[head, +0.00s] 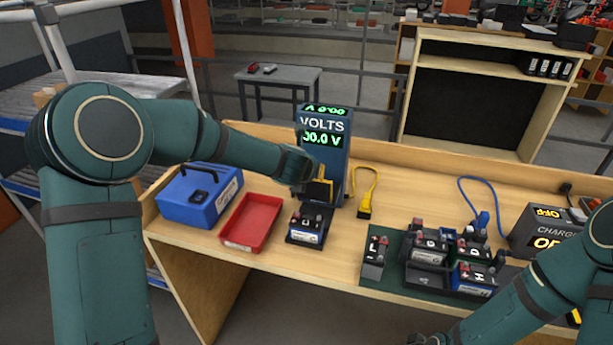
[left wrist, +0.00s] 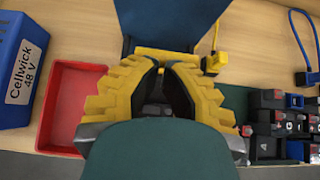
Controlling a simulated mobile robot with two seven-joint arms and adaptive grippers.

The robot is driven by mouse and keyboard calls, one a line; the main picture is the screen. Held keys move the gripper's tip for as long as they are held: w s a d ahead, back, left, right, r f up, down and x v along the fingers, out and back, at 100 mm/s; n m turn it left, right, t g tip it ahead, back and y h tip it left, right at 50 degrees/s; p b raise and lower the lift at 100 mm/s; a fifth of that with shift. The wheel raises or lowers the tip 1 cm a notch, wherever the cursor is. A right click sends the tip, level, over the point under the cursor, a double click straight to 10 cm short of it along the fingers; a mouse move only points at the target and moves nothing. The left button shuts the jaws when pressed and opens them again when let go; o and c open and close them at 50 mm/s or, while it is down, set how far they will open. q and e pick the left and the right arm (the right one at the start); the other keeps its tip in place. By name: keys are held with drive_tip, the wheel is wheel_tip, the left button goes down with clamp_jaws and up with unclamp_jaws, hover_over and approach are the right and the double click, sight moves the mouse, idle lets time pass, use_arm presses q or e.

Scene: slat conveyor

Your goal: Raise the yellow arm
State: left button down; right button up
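The blue volt tester (head: 324,140) stands on the bench with its display at 00.0 V. A yellow bar (left wrist: 165,53), seemingly the yellow arm, crosses its foot in the left wrist view, just beyond my fingers. My left gripper (head: 318,188) is at the tester's front. In the left wrist view its yellow ridged fingers (left wrist: 163,80) are apart, with no visible contact on the bar. In the head view the gripper and arm overlap, so the bar's height is hard to judge. A battery (head: 307,226) sits in a dark holder below. My right gripper (head: 416,340) is barely visible at the bottom edge.
A blue box (head: 200,194) and a red tray (head: 250,222) stand left of the tester. A yellow cable plug (head: 365,207) lies close to its right. Several batteries on a green mat (head: 400,283) and a charger (head: 540,232) occupy the right side.

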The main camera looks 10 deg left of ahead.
use_arm(q)
drive_tip(key=shift+w+d+r, duration=0.1)
drive_tip(key=shift+w+r, duration=0.05)
drive_tip(key=shift+w, duration=0.5)
drive_tip(key=shift+w+r, duration=0.1)
drive_tip(key=shift+w, duration=0.5)
use_arm(e)
drive_tip(key=shift+w+r, duration=0.25)
drive_tip(key=shift+w, duration=0.25)
